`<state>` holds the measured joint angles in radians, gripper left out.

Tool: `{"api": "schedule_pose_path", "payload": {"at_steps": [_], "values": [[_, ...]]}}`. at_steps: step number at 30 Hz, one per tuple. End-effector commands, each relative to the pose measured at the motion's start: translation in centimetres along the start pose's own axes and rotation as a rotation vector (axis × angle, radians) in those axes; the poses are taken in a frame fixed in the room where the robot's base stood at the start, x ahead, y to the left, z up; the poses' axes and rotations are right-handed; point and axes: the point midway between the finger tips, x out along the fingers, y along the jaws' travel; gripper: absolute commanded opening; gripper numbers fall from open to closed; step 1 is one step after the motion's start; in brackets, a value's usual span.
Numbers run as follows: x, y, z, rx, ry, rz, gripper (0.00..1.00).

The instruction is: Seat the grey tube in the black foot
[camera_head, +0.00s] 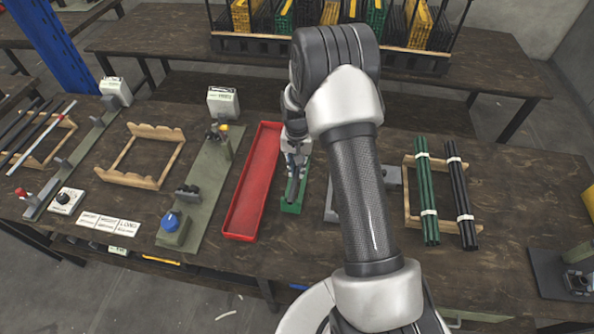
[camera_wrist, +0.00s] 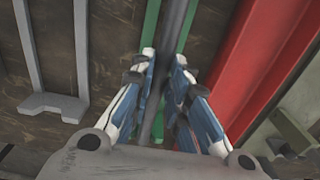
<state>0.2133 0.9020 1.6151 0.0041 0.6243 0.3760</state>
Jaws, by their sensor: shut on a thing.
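My gripper (camera_head: 294,160) is over the narrow green tray (camera_head: 292,208), just right of the red tray. In the wrist view its blue-and-white fingers (camera_wrist: 165,75) are shut on the grey tube (camera_wrist: 177,30), which runs lengthwise between them. Green strips of the tray show on both sides of the tube; I cannot tell whether the tube still touches the tray. In the head view my arm and gripper hide most of the tube. I cannot pick out the black foot with certainty; a dark plate with a small fixture (camera_head: 578,283) stands at the lower right edge.
The long red tray (camera_head: 238,225) lies close to my gripper's left. A grey fixture (camera_head: 331,205) stands close to its right, partly behind my arm. Bundles of green tubes (camera_head: 427,195) and black tubes (camera_head: 461,195) lie on a wooden rack. A green press base (camera_head: 205,180) is farther left.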

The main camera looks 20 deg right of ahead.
Motion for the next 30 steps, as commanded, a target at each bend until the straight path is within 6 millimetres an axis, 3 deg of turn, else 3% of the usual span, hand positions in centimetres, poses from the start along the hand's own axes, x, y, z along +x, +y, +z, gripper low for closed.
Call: {"api": "schedule_pose_path", "payload": {"at_steps": [8,14,20,30], "values": [[-0.1,0.0,0.0,0.000,0.000,0.000,0.00],[-1.3,0.0,0.0,0.000,0.001,0.000,0.00],[-4.8,0.0,-0.1,0.000,0.003,-0.001,0.00],[-13.7,-0.1,-0.1,0.000,0.004,0.000,0.00]]}}
